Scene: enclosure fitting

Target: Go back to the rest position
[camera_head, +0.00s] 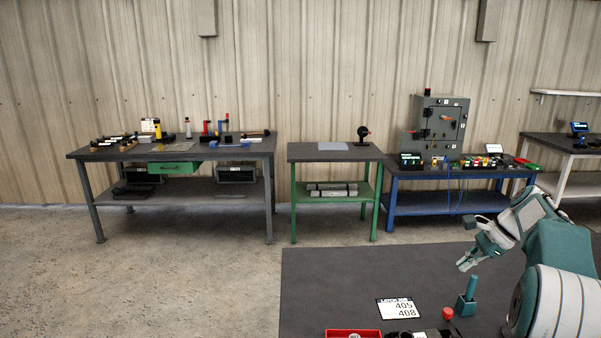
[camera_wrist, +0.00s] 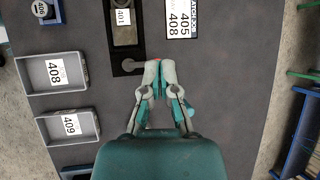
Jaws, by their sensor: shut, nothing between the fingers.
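My gripper (camera_head: 475,255) is at the end of my teal and white arm, at the right of the head view, raised above the dark table (camera_head: 330,285). In the wrist view my gripper (camera_wrist: 158,64) points away from the camera with its fingers together and nothing between them. Below it are a black plate marked 401 (camera_wrist: 124,40) and a white card reading 405 and 408 (camera_wrist: 182,18). The card also shows in the head view (camera_head: 398,308). The gripper appears apart from these things.
Grey trays marked 408 (camera_wrist: 35,76) and 409 (camera_wrist: 45,130) lie at the left of the wrist view. A teal upright piece (camera_head: 470,288) and a red tray (camera_head: 353,333) are on the table. Farther back stand a tool bench (camera_head: 225,149), a green-legged table (camera_head: 305,153) and a blue bench (camera_head: 440,203).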

